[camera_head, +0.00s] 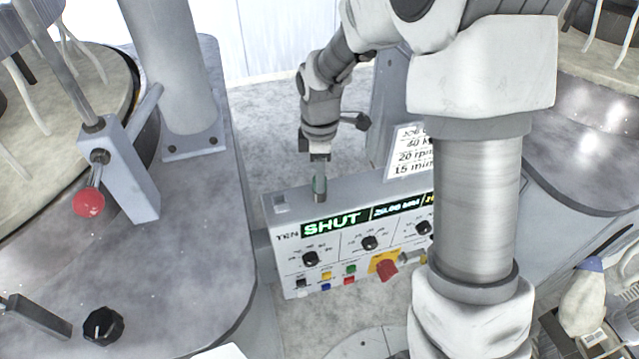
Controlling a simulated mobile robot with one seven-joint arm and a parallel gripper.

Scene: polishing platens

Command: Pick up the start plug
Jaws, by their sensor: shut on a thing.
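My gripper (319,170) points straight down above the left part of the control box's top. It is shut on the start plug (319,187), a small greenish-grey upright cylinder. The plug's lower end is at the top face of the control box (355,194); I cannot tell whether it is still seated or just clear of it. The fingers are small in this view and partly cover the plug's upper part.
The box front has a lit display (337,222) reading "SHUT", several knobs, coloured buttons and a red stop knob (386,268). A white text card (408,152) stands behind the box. A red-ball lever (89,203) is at left. My arm hides the box's right part.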

